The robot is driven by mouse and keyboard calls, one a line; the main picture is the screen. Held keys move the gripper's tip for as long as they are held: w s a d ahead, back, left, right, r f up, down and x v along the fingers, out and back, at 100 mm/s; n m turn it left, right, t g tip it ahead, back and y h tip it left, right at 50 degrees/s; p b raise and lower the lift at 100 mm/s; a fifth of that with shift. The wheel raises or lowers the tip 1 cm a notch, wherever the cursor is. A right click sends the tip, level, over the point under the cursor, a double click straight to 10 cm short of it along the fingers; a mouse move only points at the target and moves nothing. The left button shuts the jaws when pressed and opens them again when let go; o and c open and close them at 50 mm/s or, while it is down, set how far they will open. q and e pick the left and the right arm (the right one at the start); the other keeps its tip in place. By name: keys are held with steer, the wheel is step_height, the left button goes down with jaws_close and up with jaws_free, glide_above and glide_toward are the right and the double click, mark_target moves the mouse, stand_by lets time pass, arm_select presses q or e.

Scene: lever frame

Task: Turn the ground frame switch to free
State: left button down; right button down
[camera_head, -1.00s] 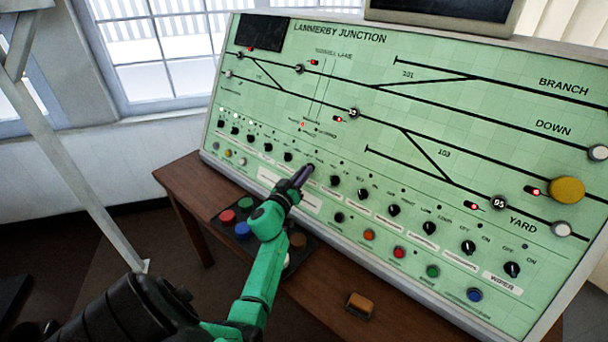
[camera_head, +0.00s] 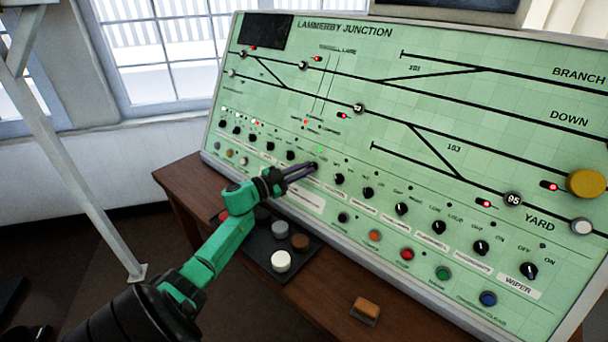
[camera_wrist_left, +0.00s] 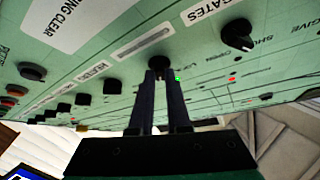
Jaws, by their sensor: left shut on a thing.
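The green signal panel (camera_head: 440,75) carries a row of black rotary switches along its lower part. My left gripper (camera_head: 312,167) reaches in from the left, its two dark fingers shut on one black switch knob (camera_wrist_left: 159,63) in the middle of that row. In the head view the fingers mostly hide this knob. In the left wrist view the fingertips close on the knob from both sides; its label strip (camera_wrist_left: 143,41) is too blurred to read. A green lamp (camera_head: 321,150) glows just above the knob. My right gripper is not in view.
Another black knob (camera_wrist_left: 237,34), labelled GATES, sits beside the held one. More knobs, such as the WIPER knob (camera_head: 529,270), continue right. Coloured push buttons (camera_head: 407,254) lie below. A wooden table (camera_head: 185,180) holds an orange-brown block (camera_head: 366,309) and a dark button box (camera_head: 262,246).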

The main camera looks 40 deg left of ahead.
arm_select(q)
steer(key=shift+f+m+g+h+b, duration=0.1)
steer(key=shift+m+g+h+b, duration=0.25)
steer(key=shift+m, duration=0.75)
steer(key=c, duration=0.9)
jaws_free()
steer(key=shift+w, duration=0.1)
steer(key=v, duration=1.4)
steer(key=shift+a, duration=0.2)
steer(key=shift+s, duration=0.25)
